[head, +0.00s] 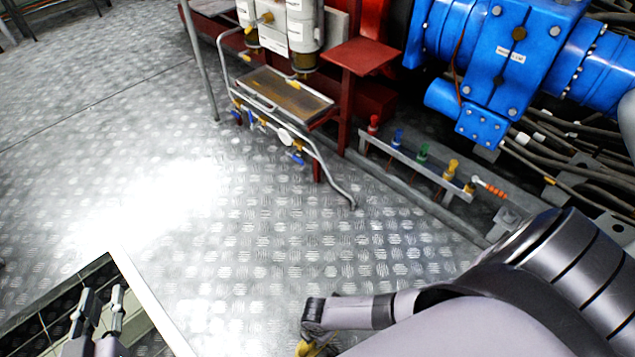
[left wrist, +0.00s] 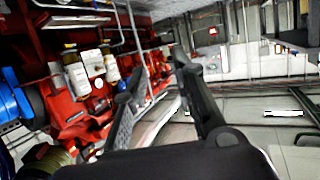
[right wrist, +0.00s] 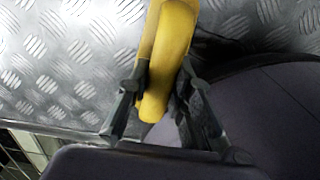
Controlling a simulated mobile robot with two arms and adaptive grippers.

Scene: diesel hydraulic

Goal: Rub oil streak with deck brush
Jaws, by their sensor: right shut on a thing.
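My right gripper (right wrist: 158,90) is shut on a thick, curved yellow handle (right wrist: 172,35) in the right wrist view. A bit of yellow (head: 318,348) also shows at the bottom edge of the head view, by the end of my right arm. The brush head and bristles are out of sight, so I cannot confirm it is the deck brush. My left gripper (head: 101,300) is at the lower left of the head view, its fingers apart and empty. I cannot make out an oil streak on the bright tread-plate floor (head: 250,230).
A red frame (head: 362,57) with a brown-stained tray (head: 285,95) and grey pipes stands at the top middle. A rail (head: 415,168) with coloured valves and blue machinery (head: 520,50) are at right. A white-edged floor opening (head: 150,300) is at lower left. The middle floor is clear.

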